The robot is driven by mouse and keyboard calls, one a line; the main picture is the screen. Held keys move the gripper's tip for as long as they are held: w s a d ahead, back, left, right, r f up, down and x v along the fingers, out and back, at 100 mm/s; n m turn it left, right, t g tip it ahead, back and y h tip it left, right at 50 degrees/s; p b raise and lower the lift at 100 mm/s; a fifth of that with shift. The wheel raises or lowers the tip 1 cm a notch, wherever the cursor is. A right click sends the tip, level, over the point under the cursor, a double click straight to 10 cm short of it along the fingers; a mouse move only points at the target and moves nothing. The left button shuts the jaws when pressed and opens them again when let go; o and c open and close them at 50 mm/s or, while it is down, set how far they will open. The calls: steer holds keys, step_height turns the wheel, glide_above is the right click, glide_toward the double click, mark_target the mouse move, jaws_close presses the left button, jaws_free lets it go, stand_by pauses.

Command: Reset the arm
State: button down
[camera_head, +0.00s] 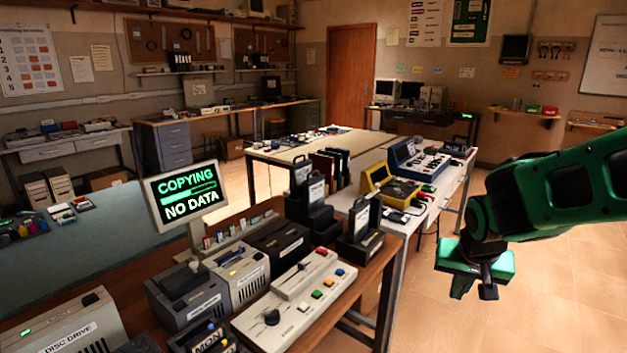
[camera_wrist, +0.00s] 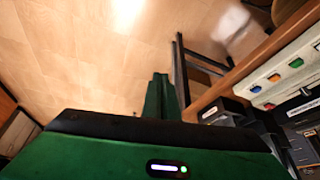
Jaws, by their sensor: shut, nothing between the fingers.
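My arm is green and black and reaches in from the right edge of the head view. My gripper (camera_head: 474,292) hangs from its end, pointing down over the open floor, to the right of the tables. Its fingers are shut and empty. In the wrist view the green fingers (camera_wrist: 161,95) show close together above the floor. The gripper touches nothing in either view.
A wooden table (camera_head: 372,272) with a control panel (camera_head: 296,297), drives and a screen (camera_head: 186,195) reading "COPYING NO DATA" stands left of my gripper. A white table (camera_head: 452,185) with devices stands behind. The tiled floor (camera_head: 550,300) around the gripper is clear.

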steer(key=s+d+r+m+g+y, duration=0.1)
steer(key=s+d, duration=0.4)
steer(key=s, duration=0.7)
steer(key=s+d+g+y, duration=0.1)
steer(key=s+d+g, duration=0.2)
steer(key=s, duration=0.9)
steer(key=shift+s+d+r+m, duration=0.25)
steer(key=shift+d+r+m, duration=0.15)
steer(key=shift+d, duration=0.6)
steer(key=shift+w+f+g, duration=0.25)
steer(key=shift+w+g, duration=0.05)
steer(key=shift+w, duration=0.35)
